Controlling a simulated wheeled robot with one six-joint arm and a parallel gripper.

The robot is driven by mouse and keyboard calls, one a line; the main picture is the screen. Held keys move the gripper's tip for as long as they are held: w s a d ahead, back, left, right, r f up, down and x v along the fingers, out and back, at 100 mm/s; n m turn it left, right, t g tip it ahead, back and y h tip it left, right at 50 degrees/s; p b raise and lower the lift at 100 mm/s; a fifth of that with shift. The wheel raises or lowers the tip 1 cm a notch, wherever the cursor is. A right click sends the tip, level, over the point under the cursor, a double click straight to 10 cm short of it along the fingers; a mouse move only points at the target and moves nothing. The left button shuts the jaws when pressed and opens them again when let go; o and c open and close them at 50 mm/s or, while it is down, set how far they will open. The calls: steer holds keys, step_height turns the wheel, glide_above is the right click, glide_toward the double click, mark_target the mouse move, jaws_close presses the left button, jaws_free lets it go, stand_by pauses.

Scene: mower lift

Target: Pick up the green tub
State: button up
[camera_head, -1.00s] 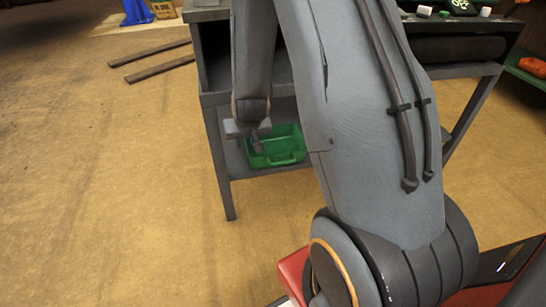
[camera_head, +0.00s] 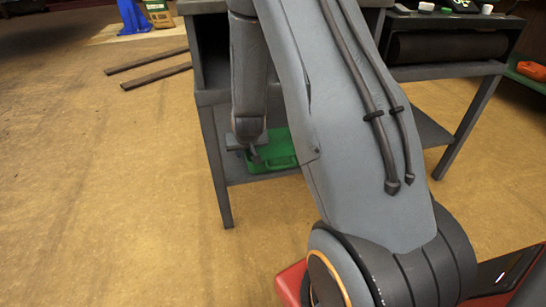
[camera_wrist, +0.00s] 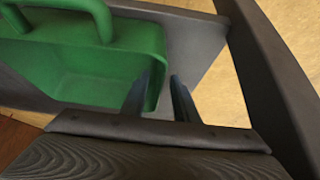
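The green tub (camera_head: 282,152) is on the lower shelf of a grey workbench in the head view, partly hidden behind my arm. In the wrist view the tub (camera_wrist: 75,70) fills the left side, with its looped handle at the top left. My gripper (camera_head: 254,154) is at the tub's left side in the head view. In the wrist view its two fingers (camera_wrist: 158,98) are apart, close to the tub's right-hand wall. The left finger overlaps the tub and the right finger is clear of it. I cannot tell whether the wall lies between them or whether they touch it.
The workbench leg (camera_head: 216,165) stands just left of my gripper, and a dark frame bar (camera_wrist: 270,75) runs down the right of the wrist view. Two dark bars (camera_head: 150,69) lie on the floor at the left. The floor in front of the bench is open.

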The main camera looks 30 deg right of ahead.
jaws_close()
stand_by(1.4)
